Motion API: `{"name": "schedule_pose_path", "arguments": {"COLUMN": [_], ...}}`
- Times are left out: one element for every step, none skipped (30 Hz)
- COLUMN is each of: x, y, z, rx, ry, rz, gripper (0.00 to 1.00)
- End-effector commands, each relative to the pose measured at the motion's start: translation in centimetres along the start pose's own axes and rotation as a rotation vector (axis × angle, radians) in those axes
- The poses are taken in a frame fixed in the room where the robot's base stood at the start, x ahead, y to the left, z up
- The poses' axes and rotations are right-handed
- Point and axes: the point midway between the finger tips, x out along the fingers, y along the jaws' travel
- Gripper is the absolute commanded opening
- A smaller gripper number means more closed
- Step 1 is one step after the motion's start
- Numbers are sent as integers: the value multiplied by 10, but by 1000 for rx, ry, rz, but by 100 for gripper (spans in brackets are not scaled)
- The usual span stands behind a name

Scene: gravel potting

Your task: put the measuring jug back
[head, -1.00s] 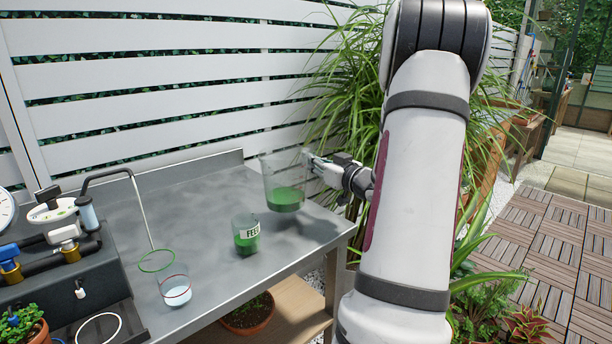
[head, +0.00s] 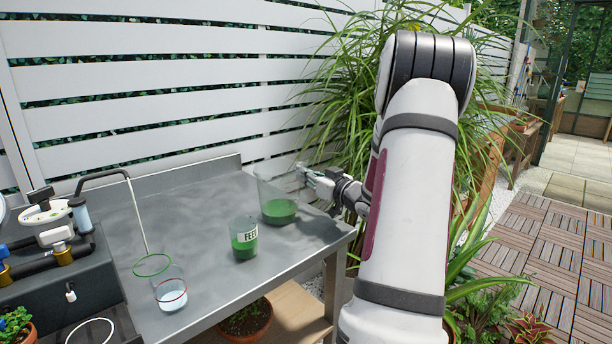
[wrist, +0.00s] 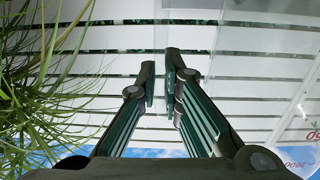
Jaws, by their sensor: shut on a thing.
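The measuring jug (head: 279,196) is clear, with green liquid in its lower part. It is upright at the right part of the grey metal bench (head: 205,200). I cannot tell whether its base touches the bench top. My gripper (head: 306,174) is at the jug's right side, shut on it near its upper part. In the wrist view my gripper's fingers (wrist: 168,82) are close together, with a narrow gap. The clear jug wall with red print (wrist: 313,132) shows at that view's right edge. The exact grip spot is hidden.
A cup marked FEED (head: 244,240) with green liquid stands just left of the jug. A clear cup (head: 171,297) with pale contents and a green ring (head: 152,265) are farther left, near piping. A slatted white fence (head: 170,95) stands behind; leafy plants are right.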

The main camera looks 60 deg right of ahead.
Motion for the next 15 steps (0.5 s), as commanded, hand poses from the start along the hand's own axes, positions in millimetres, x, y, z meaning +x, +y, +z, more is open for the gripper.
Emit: {"name": "schedule_pose_path", "arguments": {"x": [0,0,0,0,0,0,0,0,0,0,0,0,0,0,-2], "y": [0,0,0,0,0,0,0,0,0,0,0,0,0,0,0], "z": [1,1,1,1,1,1,1,1,1,1,1,0,-1,-2,-3], "rx": [1,1,1,1,0,1,1,0,0,0,0,0,0,0,0], "ry": [0,0,0,0,0,-1,-1,-1,-1,-1,-1,0,0,0,-1], "rz": [0,0,0,0,0,0,0,0,0,0,0,0,0,0,1], "gripper": [12,19,27,27,27,27,27,27,27,27,27,27,27,27,27]}}
